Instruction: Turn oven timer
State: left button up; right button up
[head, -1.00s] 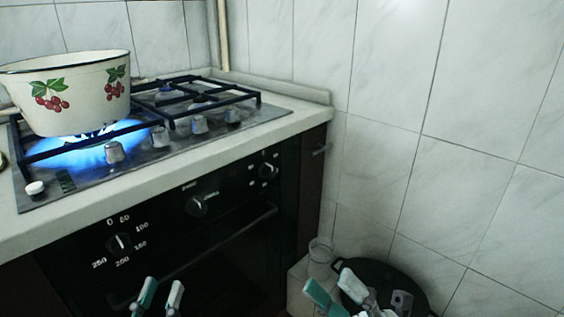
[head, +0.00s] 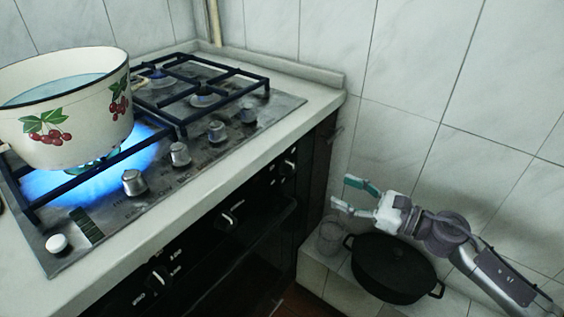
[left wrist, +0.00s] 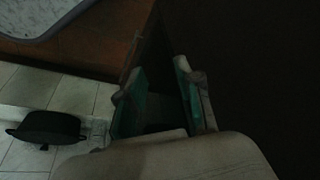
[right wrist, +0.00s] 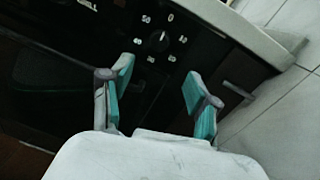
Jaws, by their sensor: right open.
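The black oven front (head: 205,255) carries several knobs. The rightmost knob (head: 288,164), with white marks around it, is partly shadowed; a numbered knob also shows in the right wrist view (right wrist: 159,41). My right gripper (head: 343,192) is open and empty, to the right of the oven, pointing left toward it. In the right wrist view its fingers (right wrist: 160,76) stand apart below the knob, not touching it. My left gripper is outside the head view; in the left wrist view (left wrist: 158,72) its fingers stand apart with nothing seen between them, in a dark area.
A cherry-patterned pot (head: 65,110) stands over a lit blue burner on the gas stove (head: 185,125). A black lidded pot (head: 394,268) and a glass jar (head: 331,236) stand on a low tiled ledge right of the oven. A tiled wall (head: 400,90) is behind.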

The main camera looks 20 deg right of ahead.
aim_at(294, 171)
jog(key=p+x, duration=0.2)
jog(key=x, duration=1)
jog(key=shift+r, duration=0.1)
pick_arm(q)
jog(key=x, duration=0.7)
jog(key=shift+s+d, duration=0.2)
jog(key=shift+s, duration=0.2)
pick_arm(e)
jog(key=shift+w+a, duration=0.4)
jog(key=shift+a, duration=0.05)
pick_arm(q)
jog(key=shift+f, duration=0.1)
pick_arm(e)
jog(key=c, duration=1.1)
jog(key=shift+c, duration=0.2)
jog(key=shift+m, duration=0.3)
